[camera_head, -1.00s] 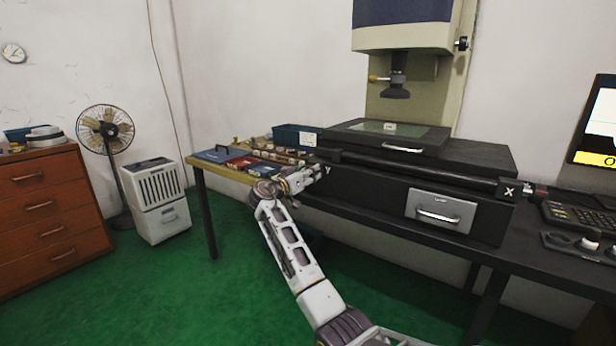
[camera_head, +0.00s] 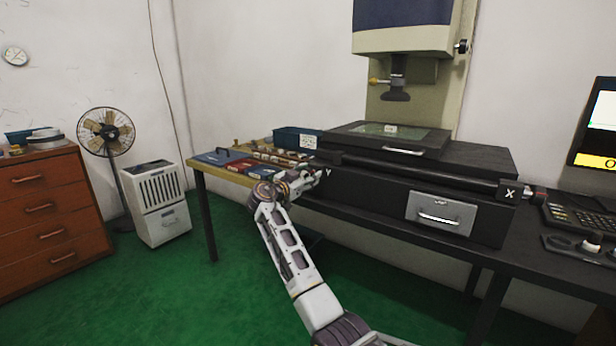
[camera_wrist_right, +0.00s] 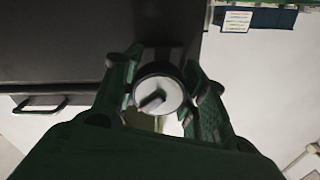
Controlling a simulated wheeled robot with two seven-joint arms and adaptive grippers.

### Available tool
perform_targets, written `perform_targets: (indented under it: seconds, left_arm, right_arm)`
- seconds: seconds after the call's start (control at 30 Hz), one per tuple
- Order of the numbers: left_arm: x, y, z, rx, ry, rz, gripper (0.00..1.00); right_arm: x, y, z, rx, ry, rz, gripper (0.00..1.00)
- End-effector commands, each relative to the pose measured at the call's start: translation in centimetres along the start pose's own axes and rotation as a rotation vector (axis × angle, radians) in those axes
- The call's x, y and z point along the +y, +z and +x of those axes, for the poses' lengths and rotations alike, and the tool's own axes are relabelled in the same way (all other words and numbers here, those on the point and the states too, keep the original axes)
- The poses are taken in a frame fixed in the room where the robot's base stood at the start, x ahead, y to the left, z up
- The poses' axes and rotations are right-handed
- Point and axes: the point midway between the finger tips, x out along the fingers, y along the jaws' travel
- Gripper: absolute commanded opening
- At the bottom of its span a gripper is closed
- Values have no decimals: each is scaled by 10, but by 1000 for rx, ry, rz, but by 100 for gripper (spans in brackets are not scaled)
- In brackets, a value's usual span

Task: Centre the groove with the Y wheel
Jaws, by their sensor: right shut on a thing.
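The measuring machine has a black base (camera_head: 370,190) with a wheel marked X (camera_head: 527,193) at its right end and a Y label at its left end. My right gripper (camera_head: 308,181) is at that left end and hides most of the Y wheel in the head view. In the right wrist view, the Y wheel (camera_wrist_right: 158,93) is a round dark-rimmed knob with a pale face and a small handle. The right gripper (camera_wrist_right: 165,98) is shut on it, one finger at each side. The groove is too small to make out on the glass stage (camera_head: 390,130). My left gripper is not in view.
A wooden table (camera_head: 200,165) with blue and red boxes and several small parts stands left of the machine. The optical head (camera_head: 396,92) hangs above the stage. A monitor (camera_head: 598,125) and a keyboard (camera_head: 580,212) are at the right. A fan and cabinets stand farther left.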

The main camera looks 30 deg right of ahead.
Motion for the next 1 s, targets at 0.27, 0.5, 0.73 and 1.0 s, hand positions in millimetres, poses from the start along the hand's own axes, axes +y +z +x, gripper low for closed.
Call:
perform_targets:
  seconds: [0.27, 0.5, 0.73, 1.0]
  left_arm:
    - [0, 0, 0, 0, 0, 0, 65]
    - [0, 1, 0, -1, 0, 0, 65]
    - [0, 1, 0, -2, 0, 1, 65]
    - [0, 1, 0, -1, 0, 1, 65]
  right_arm:
    - [1, 5, -1, -7, 3, -4, 19]
    - [1, 3, -1, -4, 2, -3, 65]
    - [0, 1, 0, -2, 1, -2, 65]
    - [0, 1, -8, -1, -1, -1, 65]
